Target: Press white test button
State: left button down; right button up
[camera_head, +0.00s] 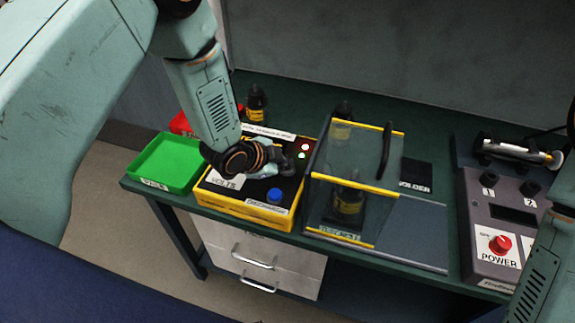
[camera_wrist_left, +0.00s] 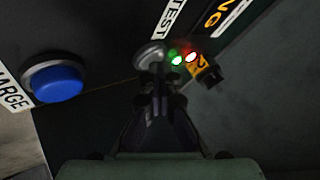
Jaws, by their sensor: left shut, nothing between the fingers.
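The yellow box (camera_head: 245,209) with a black top stands near the left end of the bench. In the left wrist view, a pale round button (camera_wrist_left: 149,54) lies beside the TEST label (camera_wrist_left: 172,20). My left gripper (camera_wrist_left: 160,80) is shut and empty, its tips right at this button; I cannot tell whether they touch it or press it. In the head view, my left gripper (camera_head: 287,165) is over the box top and the pale button is hidden there. A blue button (camera_wrist_left: 57,80) is apart from the fingers. Green and red lights (camera_wrist_left: 184,58) are lit.
A green tray (camera_head: 168,163) is left of the box. A clear case with yellow edges (camera_head: 350,185) stands close on its right, with dark bottles in and behind it. My right arm shows at the lower right.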

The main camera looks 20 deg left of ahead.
pick_arm(q)
jog(key=shift+r, duration=0.1)
jog(key=shift+w+r+p, duration=0.1)
jog(key=shift+r+p, duration=0.75)
jog(key=shift+r, duration=0.15)
jog(key=shift+r, duration=0.15)
jog(key=shift+w+r+p, duration=0.1)
jog(key=shift+r+p, duration=0.55)
jog(key=shift+p, duration=0.05)
notch_tip(320, 180, up, 3)
jog(key=p, duration=0.2)
jog(key=shift+r+p, duration=0.2)
jog(key=shift+p, duration=0.1)
